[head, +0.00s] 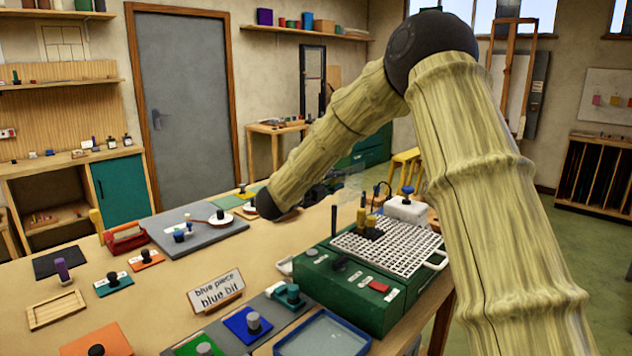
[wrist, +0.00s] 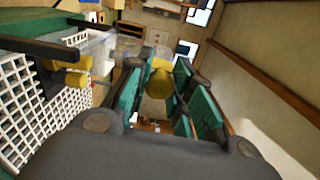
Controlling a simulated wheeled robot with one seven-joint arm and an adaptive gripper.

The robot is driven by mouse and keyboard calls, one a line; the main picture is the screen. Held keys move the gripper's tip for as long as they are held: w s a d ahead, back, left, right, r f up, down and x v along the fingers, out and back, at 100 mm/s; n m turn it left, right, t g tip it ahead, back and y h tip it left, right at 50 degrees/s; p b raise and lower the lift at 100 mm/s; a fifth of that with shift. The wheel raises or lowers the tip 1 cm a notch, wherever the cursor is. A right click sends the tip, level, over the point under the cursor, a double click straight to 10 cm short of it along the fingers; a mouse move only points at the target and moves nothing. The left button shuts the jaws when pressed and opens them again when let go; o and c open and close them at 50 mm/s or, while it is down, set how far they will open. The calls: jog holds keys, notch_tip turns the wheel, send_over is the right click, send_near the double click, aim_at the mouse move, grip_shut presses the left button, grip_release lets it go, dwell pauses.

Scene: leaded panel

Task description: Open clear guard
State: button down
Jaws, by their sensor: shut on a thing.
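The clear guard (head: 352,183) shows only as a faint see-through patch above the back of the green machine (head: 350,300) in the head view. In the wrist view it shows as a pale clear sheet (wrist: 100,44) left of my fingers. My gripper (wrist: 158,78) is shut on a yellow knob (wrist: 160,84), which sits between its teal finger pads. The knob's join to the guard is hard to make out. In the head view my gripper (head: 318,190) is small, dark and partly hidden behind my arm.
A white grid (head: 395,248) covers the machine top, with a yellow and black part (head: 371,226) on it. A white block with a blue knob (head: 407,206) stands behind. A sign (head: 217,291) reads "blue piece, blue bit". A blue-rimmed tray (head: 325,335) lies in front.

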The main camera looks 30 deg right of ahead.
dwell(0.3)
jog(key=c, duration=1.2)
grip_release()
jog(key=shift+c, duration=0.2)
jog(key=shift+a, duration=0.1)
jog(key=v, duration=1.1)
jog(key=shift+a, duration=0.35)
jog(key=shift+s, duration=0.15)
